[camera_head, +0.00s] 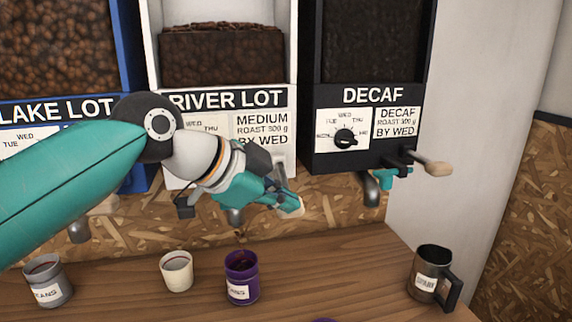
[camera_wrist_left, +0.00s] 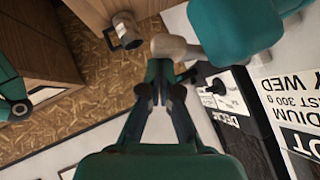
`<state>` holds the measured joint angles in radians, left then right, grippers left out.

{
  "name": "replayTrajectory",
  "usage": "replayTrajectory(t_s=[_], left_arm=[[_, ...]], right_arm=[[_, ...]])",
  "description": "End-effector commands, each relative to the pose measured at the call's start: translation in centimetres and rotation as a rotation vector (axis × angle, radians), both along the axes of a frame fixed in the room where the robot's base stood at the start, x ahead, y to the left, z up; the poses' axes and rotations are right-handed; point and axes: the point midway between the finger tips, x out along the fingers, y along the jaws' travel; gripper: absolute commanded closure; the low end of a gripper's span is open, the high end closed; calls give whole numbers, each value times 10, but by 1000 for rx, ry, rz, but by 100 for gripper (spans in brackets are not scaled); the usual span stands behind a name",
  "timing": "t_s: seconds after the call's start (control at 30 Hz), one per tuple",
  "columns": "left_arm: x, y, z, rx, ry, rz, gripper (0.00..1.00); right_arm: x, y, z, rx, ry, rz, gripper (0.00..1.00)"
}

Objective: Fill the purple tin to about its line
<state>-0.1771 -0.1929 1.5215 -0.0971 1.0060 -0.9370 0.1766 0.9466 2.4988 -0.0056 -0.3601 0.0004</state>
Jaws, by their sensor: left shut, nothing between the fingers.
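The purple tin (camera_head: 241,284) stands upright on the wooden counter, below the RIVER LOT spout (camera_head: 235,216). A few dark bits show between spout and tin. Dark contents show inside the tin's mouth; its line and exact level cannot be made out. My left gripper (camera_head: 287,203) is shut and empty in front of the RIVER LOT dispenser (camera_head: 279,150), above and right of the tin. In the left wrist view, a lever's wooden knob (camera_wrist_left: 170,47) lies just beyond its fingertips (camera_wrist_left: 164,75); contact cannot be told. My right gripper is not in view.
A grey tin (camera_head: 50,287) and a cream cup (camera_head: 177,273) stand left of the purple tin. A dark mug (camera_head: 428,280) stands far right near the counter edge. The DECAF dispenser (camera_head: 322,155) has a wooden-knobbed lever (camera_head: 437,168). Counter between purple tin and mug is clear.

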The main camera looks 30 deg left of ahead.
Motion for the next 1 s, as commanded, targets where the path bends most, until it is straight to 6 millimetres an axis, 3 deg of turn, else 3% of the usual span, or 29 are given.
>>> replayTrajectory(t_s=[0.03, 0.63, 0.77, 1.0], left_arm=[[0, 0, -8, 8, 21, -1, 100], [0, -1, -6, 8, 21, -2, 100], [-3, -4, 4, 8, 18, -3, 100], [-15, -17, 42, 4, 1, -4, 100]], right_arm=[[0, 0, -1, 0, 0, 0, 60], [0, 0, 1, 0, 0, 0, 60], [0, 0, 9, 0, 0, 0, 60], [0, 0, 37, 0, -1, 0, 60]])
